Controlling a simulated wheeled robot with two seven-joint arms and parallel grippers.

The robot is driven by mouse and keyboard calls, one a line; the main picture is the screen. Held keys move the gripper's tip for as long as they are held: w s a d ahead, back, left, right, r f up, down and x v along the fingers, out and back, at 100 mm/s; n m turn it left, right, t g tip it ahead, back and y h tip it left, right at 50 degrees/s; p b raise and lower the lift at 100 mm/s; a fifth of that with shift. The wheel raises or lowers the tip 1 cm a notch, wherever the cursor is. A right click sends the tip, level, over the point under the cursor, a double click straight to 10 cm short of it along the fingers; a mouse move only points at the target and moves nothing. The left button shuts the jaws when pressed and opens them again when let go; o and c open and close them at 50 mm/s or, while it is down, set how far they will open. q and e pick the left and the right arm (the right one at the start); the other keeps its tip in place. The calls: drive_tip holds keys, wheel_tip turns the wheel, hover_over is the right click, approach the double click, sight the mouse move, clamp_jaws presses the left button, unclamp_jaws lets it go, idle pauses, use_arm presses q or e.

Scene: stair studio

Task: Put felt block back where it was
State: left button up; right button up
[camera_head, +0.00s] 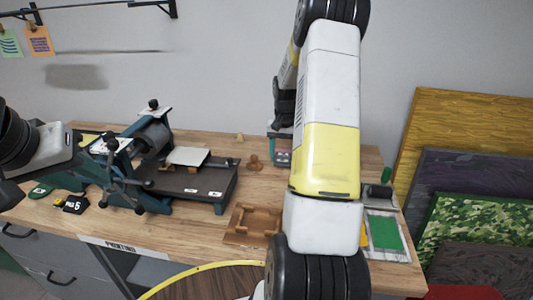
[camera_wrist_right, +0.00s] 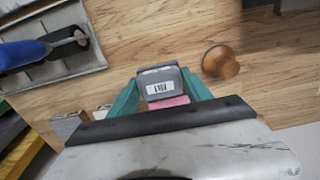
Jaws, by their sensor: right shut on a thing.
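My right gripper (camera_wrist_right: 163,92) is shut on a grey block with a white label and a pink layer, which I take for the felt block (camera_wrist_right: 160,87). The label is too small to read for sure. In the head view the block (camera_head: 283,157) shows low between the fingers of my right gripper (camera_head: 281,148), over the back of the workbench. I cannot tell whether it touches the wood. My left gripper (camera_head: 76,138) is at the left near the press, and its fingers cannot be made out clearly.
A round wooden knob (camera_wrist_right: 221,63) stands right beside the block. A grey tray (camera_wrist_right: 66,72) holds a blue-handled tool (camera_wrist_right: 30,52). The press (camera_head: 185,183) fills the left of the workbench (camera_head: 205,230). A wooden frame (camera_head: 252,226) lies in front. My right arm hides part of the bench.

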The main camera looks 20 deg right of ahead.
sight(284, 162)
drive_tip(key=shift+w+d+f, duration=0.1)
drive_tip(key=shift+w+d, duration=0.25)
drive_tip(key=shift+d, duration=0.05)
drive_tip(key=shift+f, duration=1.7)
drive_tip(key=o, duration=1.3)
drive_tip(key=shift+f, duration=0.1)
